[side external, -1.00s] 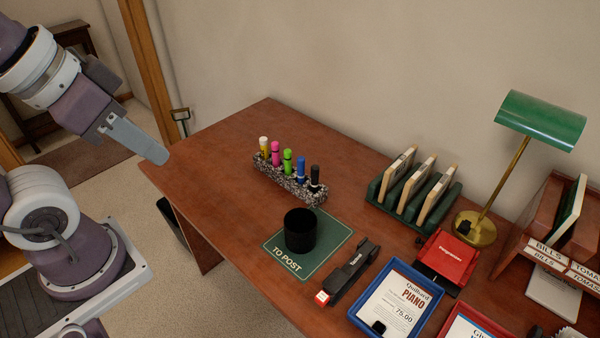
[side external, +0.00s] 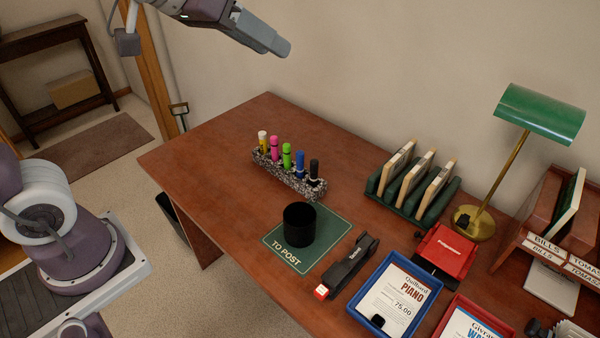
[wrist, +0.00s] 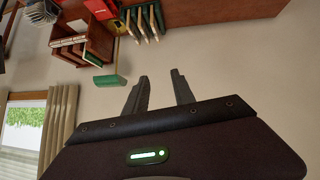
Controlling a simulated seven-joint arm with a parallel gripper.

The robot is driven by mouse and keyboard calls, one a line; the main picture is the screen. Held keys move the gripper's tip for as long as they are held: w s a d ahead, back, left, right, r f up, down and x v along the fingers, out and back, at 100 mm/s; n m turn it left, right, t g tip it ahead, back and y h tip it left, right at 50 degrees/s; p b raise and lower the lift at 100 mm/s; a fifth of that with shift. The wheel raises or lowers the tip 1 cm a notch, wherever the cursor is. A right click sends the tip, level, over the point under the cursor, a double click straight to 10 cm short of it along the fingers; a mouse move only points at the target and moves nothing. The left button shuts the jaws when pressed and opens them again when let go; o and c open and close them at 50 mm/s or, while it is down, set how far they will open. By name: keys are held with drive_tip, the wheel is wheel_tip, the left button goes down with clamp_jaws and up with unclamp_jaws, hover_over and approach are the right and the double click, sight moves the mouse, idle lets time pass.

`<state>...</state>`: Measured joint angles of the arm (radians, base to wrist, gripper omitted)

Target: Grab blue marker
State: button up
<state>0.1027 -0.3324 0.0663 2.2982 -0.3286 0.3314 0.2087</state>
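The blue marker (side external: 299,164) stands upright in a speckled stone-like holder (side external: 285,175) on the desk. It is in a row with yellow, pink, green and black markers, between the green and the black one. My gripper (side external: 286,48) is up in the air above and behind the marker row, well apart from it. In the wrist view my gripper (wrist: 160,88) shows two fingers spread apart with nothing between them. No marker is recognizable in the wrist view.
A black cup (side external: 299,225) stands on the green "TO POST" mat (side external: 280,255). A black stapler (side external: 350,265), a blue tray (side external: 398,300), a green rack (side external: 412,192) and a green lamp (side external: 540,115) are to the right. The desk's left part (side external: 210,155) is clear.

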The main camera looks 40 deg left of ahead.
sight(302, 151)
drive_tip(key=w+a+f+n+t+y, duration=0.1)
drive_tip(key=w+a+f+n+y, duration=0.2)
drive_tip(key=w, duration=0.4)
drive_tip(key=w+a+f+t+y, duration=0.1)
drive_tip(key=w+a+t+y, duration=0.15)
drive_tip(key=w+a, duration=0.4)
drive_tip(key=shift+g+y, duration=0.25)
drive_tip(key=shift+y, duration=0.1)
drive_tip(key=f, duration=2.1)
drive_tip(key=w+f, duration=0.1)
drive_tip(key=f, duration=0.9)
drive_tip(key=shift+d+f, duration=0.3)
drive_tip(key=shift+f, duration=0.05)
drive_tip(key=x, duration=0.6)
drive_tip(key=shift+w, duration=0.25)
drive_tip(key=shift+w+a+f, duration=0.1)
drive_tip(key=shift+w+a, duration=0.05)
drive_tip(key=shift+w, duration=0.1)
clamp_jaws()
